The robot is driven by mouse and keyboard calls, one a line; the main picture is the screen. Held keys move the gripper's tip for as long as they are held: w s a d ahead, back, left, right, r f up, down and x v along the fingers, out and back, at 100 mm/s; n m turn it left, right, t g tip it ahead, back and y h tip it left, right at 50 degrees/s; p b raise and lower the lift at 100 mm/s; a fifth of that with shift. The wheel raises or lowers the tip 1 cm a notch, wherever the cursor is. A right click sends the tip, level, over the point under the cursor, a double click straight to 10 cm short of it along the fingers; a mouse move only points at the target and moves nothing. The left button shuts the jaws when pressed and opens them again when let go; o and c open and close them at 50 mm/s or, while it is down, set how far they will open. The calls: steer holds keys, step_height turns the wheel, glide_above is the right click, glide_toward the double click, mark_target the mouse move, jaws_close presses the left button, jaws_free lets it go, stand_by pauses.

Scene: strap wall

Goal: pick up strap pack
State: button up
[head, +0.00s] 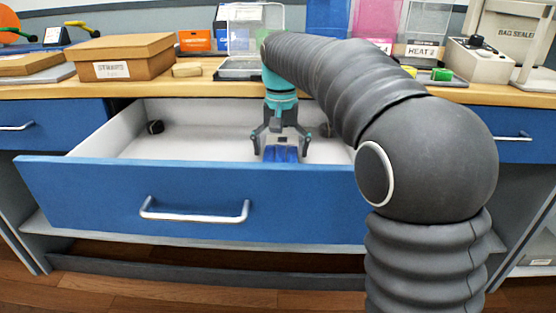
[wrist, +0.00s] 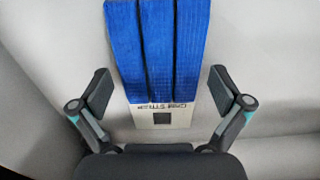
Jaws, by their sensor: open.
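The strap pack (wrist: 155,45) is a bundle of blue folded straps with a white printed label card at its near end. It lies on the pale floor of the open drawer, and in the head view a blue part of it (head: 281,154) shows below my gripper. My gripper (head: 281,150) points down into the drawer with its fingers apart. In the wrist view my gripper (wrist: 160,92) has one finger on each side of the pack, with a gap on both sides. The pack's far end is cut off by the picture's top edge.
The blue-fronted drawer (head: 100,195) is pulled out, its front and side walls standing around my gripper. A small dark round thing (head: 155,127) lies at its left. A brown box (head: 125,58) and a sealer machine (head: 480,60) stand on the wooden counter (head: 215,85) above.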

mark_target(281, 153)
steer(key=c, duration=1)
steer(key=shift+r, duration=0.15)
steer(key=shift+r, duration=0.65)
step_height(281, 153, up, 2)
steer(key=shift+r+p, duration=0.25)
steer(key=shift+p, duration=0.2)
steer(key=s+d+r, duration=0.7)
steer(key=d, duration=0.2)
steer(key=shift+s, duration=0.3)
